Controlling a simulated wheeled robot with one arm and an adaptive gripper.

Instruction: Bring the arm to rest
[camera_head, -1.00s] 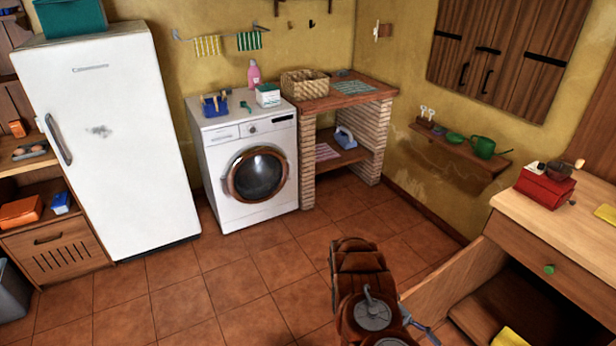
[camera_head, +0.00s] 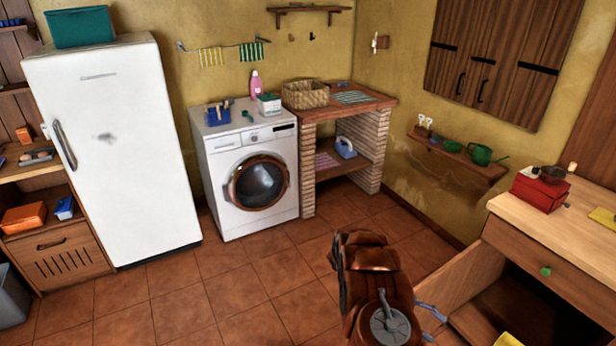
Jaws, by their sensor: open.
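My arm (camera_head: 368,272) shows at the bottom centre, with brown rounded links and a grey round joint cap. It stands over the tiled floor, left of the wooden counter. A small blue-grey part of my gripper (camera_head: 433,313) juts out to the right of the arm, near the open door of the counter. The rest of the gripper is hidden behind the arm or cut off by the lower edge. My gripper is open, and I see nothing held in it.
A wooden counter (camera_head: 530,225) with a red box-like grinder (camera_head: 541,191) stands at right; its open door (camera_head: 455,285) is close to my arm. A washing machine (camera_head: 250,222), brick counter (camera_head: 372,150) and white fridge (camera_head: 125,180) stand behind. The floor (camera_head: 235,290) at left is clear.

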